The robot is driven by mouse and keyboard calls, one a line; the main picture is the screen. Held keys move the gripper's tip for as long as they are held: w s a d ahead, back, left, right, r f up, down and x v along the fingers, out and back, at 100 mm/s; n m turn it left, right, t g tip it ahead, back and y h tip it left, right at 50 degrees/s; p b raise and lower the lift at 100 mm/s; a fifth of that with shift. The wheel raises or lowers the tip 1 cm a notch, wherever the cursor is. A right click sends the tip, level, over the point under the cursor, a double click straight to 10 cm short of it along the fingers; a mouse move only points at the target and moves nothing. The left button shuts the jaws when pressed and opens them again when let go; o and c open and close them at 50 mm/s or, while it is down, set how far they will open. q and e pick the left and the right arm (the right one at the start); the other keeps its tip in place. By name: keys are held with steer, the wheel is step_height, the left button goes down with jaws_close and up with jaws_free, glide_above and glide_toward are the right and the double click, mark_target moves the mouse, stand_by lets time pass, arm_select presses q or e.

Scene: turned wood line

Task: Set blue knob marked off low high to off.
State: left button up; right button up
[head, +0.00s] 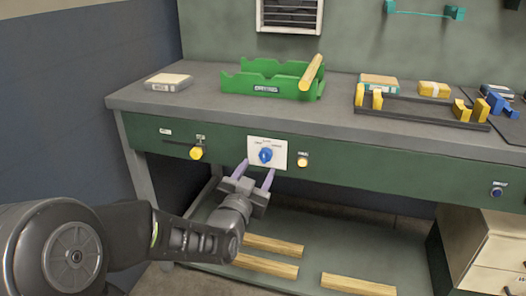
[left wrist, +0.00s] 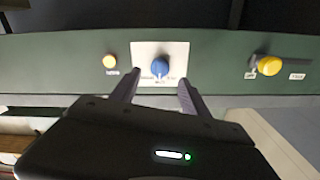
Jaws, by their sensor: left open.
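The blue knob (head: 265,155) sits on a white marked plate (head: 279,148) on the green front panel of the bench. The small lettering around it is too blurred to read surely. In the left wrist view the blue knob (left wrist: 160,67) lies ahead, between the lines of the two fingers. My left gripper (head: 254,177) is open and empty, just in front of and a little below the plate, its fingers spread to either side of the knob. It also shows in the left wrist view (left wrist: 158,90). I cannot see it touching the knob. My right gripper is not in view.
A yellow knob (head: 196,153) is left of the plate and a small yellow button (head: 302,161) right of it. A green tray (head: 262,83) stands on the bench top (head: 215,104). Wooden bars (head: 273,245) lie on the lower shelf.

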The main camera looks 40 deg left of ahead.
mark_target(264, 159)
arm_select(q)
steer(key=b+x, duration=0.1)
steer(key=x, duration=0.4)
steer(key=shift+f, duration=0.1)
steer(key=shift+w+a, duration=0.15)
steer(key=shift+w, duration=0.15)
steer(key=shift+c, duration=0.3)
jaws_close()
